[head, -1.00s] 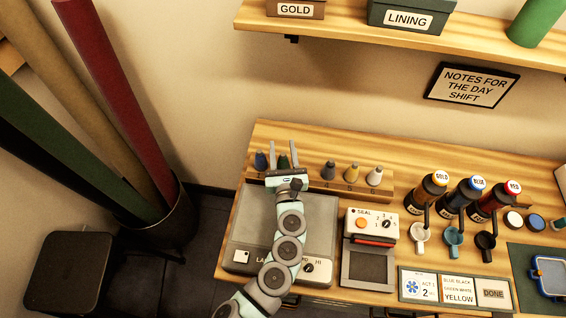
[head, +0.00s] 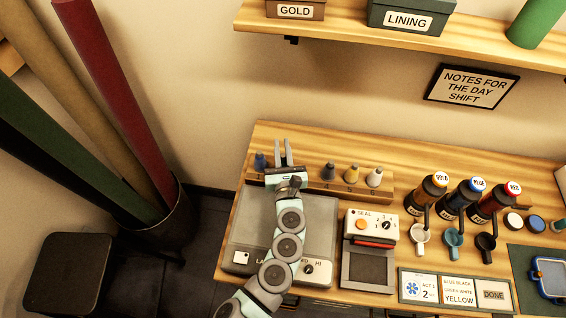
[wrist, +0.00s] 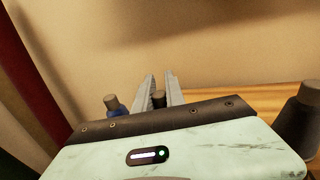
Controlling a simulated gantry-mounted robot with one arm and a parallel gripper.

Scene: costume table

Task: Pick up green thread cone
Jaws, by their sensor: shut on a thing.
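The green thread cone (wrist: 159,103) shows in the wrist view as a dark cone with a brown tip between my fingers. My gripper (head: 281,142) is shut on it at the left part of the thread rack (head: 312,188). In the head view the cone is mostly hidden by my fingers and wrist. My gripper also shows in the wrist view (wrist: 160,76), fingers pointing toward the wall. I cannot tell whether the cone's base still touches the rack.
A blue cone (head: 260,161) stands close left of my fingers. Grey (head: 328,171), yellow (head: 352,172) and white (head: 375,176) cones stand to the right. A sealer (head: 371,245) and several bottles sit further right. A wooden shelf (head: 340,40) hangs above.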

